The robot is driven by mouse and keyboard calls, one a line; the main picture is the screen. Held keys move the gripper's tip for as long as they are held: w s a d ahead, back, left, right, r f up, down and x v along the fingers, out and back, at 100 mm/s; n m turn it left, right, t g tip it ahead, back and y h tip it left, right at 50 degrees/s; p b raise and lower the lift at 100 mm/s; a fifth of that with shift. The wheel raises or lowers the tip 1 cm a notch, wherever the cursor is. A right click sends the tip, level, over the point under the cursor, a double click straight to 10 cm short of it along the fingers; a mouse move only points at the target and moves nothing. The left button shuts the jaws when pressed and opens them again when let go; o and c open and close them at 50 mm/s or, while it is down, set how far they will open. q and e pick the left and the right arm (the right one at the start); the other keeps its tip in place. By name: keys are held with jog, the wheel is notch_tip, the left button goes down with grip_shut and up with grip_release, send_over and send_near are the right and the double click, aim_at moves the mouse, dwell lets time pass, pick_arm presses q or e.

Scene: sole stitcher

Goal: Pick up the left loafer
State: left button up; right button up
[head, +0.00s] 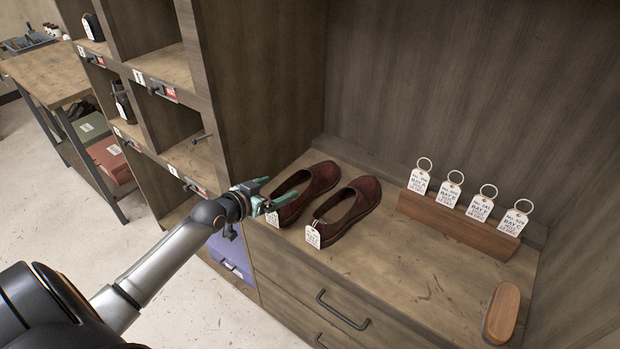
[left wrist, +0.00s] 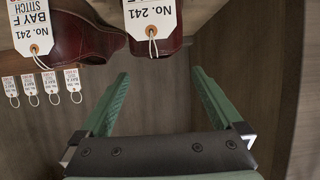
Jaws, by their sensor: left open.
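A pair of dark red-brown loafers sits side by side on the wooden counter. The left loafer (head: 318,178) has a white tag at its heel; the right loafer (head: 357,206) also has one. My left gripper (head: 282,187) has green fingers, open and empty, at the left loafer's heel end; one finger overlaps the heel in the head view. The left wrist view is upside down: the left loafer's heel (left wrist: 155,45) and its tag lie beyond the spread fingers (left wrist: 160,76), and the right loafer (left wrist: 85,42) lies to its left. I cannot tell whether a finger touches.
A wooden block (head: 458,224) holding several ringed tags stands behind right of the loafers. A wooden-backed brush (head: 502,312) lies at the counter's right. Cubbies (head: 165,115) rise to the left. The counter's middle (head: 420,280) is clear.

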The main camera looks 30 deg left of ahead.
pick_arm(q)
send_near(301, 178)
jog(key=shift+w+d+r+b, duration=0.25)
jog(key=shift+w+d+r, duration=0.1)
jog(key=shift+d, duration=0.2)
jog(key=shift+w+d+r+b, duration=0.2)
jog(key=shift+w+d+r, duration=0.15)
jog(key=shift+d, duration=0.2)
jog(key=shift+b+x, duration=0.65)
jog(key=shift+x, duration=2)
jog(key=shift+a, duration=0.1)
jog(key=shift+s, duration=0.1)
grip_shut()
